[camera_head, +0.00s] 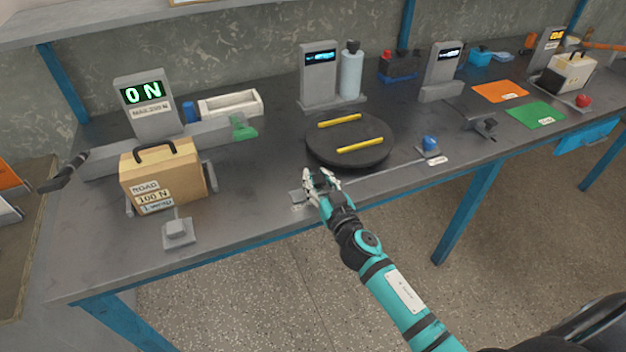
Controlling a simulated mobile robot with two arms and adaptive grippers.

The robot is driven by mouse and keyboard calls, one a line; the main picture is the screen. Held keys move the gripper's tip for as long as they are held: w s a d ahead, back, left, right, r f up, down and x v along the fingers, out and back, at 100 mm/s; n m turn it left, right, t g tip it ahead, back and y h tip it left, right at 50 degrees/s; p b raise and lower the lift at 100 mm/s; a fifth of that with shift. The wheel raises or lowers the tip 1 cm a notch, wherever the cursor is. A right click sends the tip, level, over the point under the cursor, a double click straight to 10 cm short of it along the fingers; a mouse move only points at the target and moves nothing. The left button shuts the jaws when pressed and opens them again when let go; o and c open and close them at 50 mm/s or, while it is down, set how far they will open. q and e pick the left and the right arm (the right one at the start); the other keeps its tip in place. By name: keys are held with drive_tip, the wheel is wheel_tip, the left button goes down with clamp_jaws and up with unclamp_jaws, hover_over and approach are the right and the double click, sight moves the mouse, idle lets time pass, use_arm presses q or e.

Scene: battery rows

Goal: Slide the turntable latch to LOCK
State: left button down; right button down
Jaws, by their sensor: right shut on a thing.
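The round black turntable (350,156) lies on the grey bench, with two yellow bars across its top. A thin latch rail (388,169) runs along its front edge. A small plate with a label (298,198) is at the rail's left end. A blue knob on a grey block (430,144) is at the right end, with a white label (437,160) in front; the lettering is too small to read. My right gripper (321,181) is at the rail's left end, shut on the latch slider, which its fingers mostly hide. My left gripper is out of view.
A cardboard box (163,174) with a black handle and a 0 N display (142,93) stand at left. A display stand (319,70) with a bottle (351,72) is behind the turntable. Orange (499,91) and green mats (536,114) lie at right.

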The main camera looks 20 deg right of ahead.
drive_tip(key=c, duration=1)
unclamp_jaws()
drive_tip(key=shift+d, duration=0.4)
drive_tip(key=shift+o, duration=0.2)
drive_tip(key=shift+a, duration=0.1)
drive_tip(key=shift+s, duration=0.1)
drive_tip(key=shift+s, duration=0.3)
drive_tip(key=s, duration=1.1)
drive_tip(key=shift+s+d, duration=0.15)
drive_tip(key=shift+d, duration=0.05)
